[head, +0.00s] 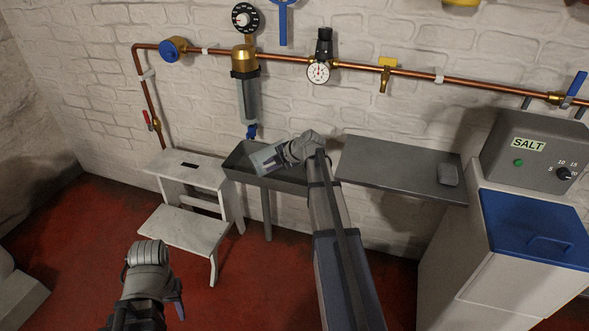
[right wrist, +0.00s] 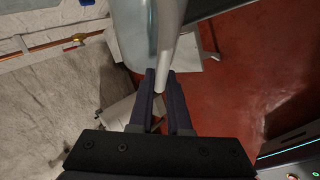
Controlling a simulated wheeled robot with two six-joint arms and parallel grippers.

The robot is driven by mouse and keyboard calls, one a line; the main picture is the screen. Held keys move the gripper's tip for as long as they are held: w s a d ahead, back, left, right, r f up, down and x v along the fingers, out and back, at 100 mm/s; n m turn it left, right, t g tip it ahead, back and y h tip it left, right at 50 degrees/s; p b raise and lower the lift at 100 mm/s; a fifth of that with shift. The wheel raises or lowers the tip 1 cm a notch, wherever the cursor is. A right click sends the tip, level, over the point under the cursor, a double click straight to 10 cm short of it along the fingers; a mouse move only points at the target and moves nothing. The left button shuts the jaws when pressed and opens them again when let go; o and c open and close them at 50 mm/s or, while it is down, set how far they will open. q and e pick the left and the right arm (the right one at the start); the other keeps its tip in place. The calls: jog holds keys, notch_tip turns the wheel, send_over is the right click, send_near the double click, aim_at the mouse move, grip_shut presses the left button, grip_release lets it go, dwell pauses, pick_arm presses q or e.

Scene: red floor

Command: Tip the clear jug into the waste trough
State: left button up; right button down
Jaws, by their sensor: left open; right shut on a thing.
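The clear jug (head: 266,157) is over the grey waste trough (head: 236,163) on the wall, strongly tilted in the head view. My right gripper (head: 293,150) is at the jug's right side. In the right wrist view its fingers (right wrist: 165,92) are shut on the jug's pale handle (right wrist: 175,45), with the clear body (right wrist: 133,35) beside it. I cannot tell whether liquid is in the jug or leaving it. My left gripper (head: 176,308) is open, low at the front left, away from the jug; its fingers are mostly hidden.
A white step stool (head: 185,225) stands left of the trough. A dark shelf (head: 390,168) with a small grey object (head: 448,174) is to the right. A filter housing (head: 247,95) hangs above the trough from the copper pipe. A salt cabinet (head: 460,270) stands far right.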

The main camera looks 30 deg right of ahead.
jog(key=shift+d+r+m+t+y+b, duration=0.1)
jog(key=shift+d+m+t+y+b, duration=0.25)
jog(key=shift+d+y+b, duration=0.5)
dwell(1.3)
jog(key=shift+d+r, duration=0.15)
